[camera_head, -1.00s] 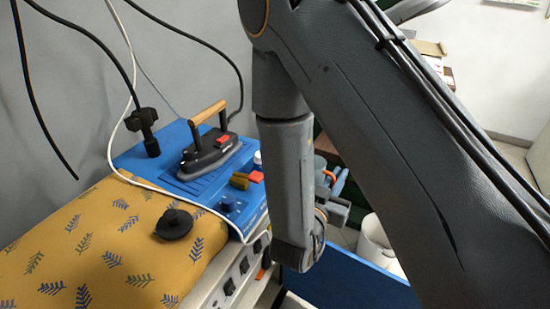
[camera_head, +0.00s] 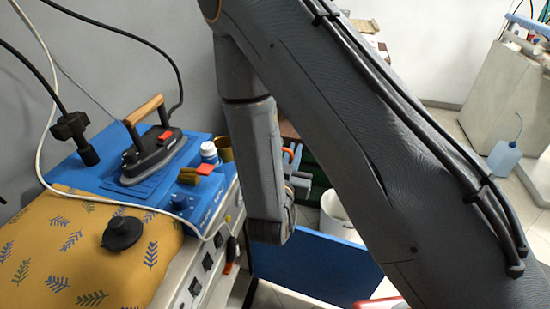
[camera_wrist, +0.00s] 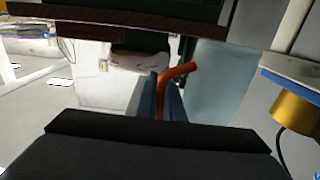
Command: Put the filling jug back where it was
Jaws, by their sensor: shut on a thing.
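My gripper (camera_wrist: 168,100) is shut on the orange-red handle (camera_wrist: 180,72) of a pale, translucent body, which I take as the filling jug (camera_wrist: 212,85). In the wrist view the jug's body is right of the fingers. In the head view only a bit of orange (camera_head: 287,150) shows beside my blue-grey fingers (camera_head: 298,162); my arm hides the rest of the jug. My gripper is just right of the blue ironing surface (camera_head: 115,172).
On the blue surface are an iron (camera_head: 150,145), a white bottle (camera_head: 209,153), a brass cup (camera_head: 223,148) and a brush (camera_head: 188,176). A patterned yellow pad (camera_head: 60,250) is in front. A white bin (camera_head: 338,215) and blue panel (camera_head: 315,265) are below. A pale blue spouted bottle (camera_head: 504,157) is at right.

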